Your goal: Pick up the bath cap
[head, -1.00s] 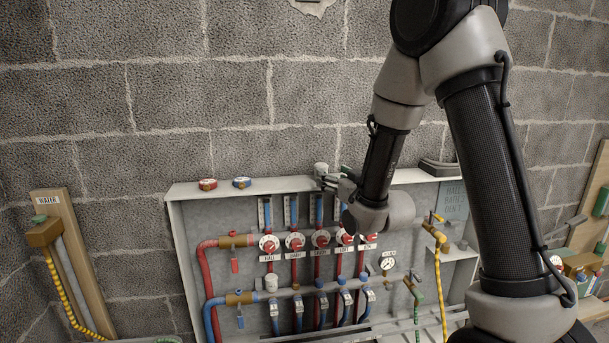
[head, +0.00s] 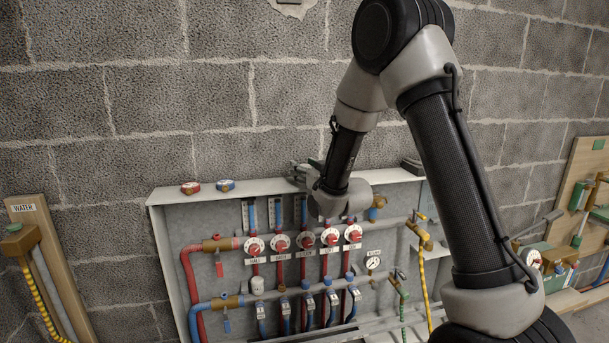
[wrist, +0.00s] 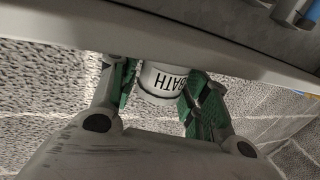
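The bath cap (wrist: 162,80), a pale round cap with "BATH" in dark letters, sits at the edge of the panel top in the wrist view. My gripper (wrist: 160,90) has its green-padded fingers on either side of the cap. The fingers look spread, with a narrow gap showing at the left pad; contact at the right pad is hard to judge. In the head view my gripper (head: 300,172) is at the top edge of the manifold panel (head: 172,196), and its hand and fingers hide the cap.
A red cap (head: 190,188) and a blue cap (head: 226,185) sit on the panel top to the left. Valves and red and blue pipes fill the panel below. The block wall (head: 150,100) rises close behind. A wooden board (head: 45,255) stands at the left.

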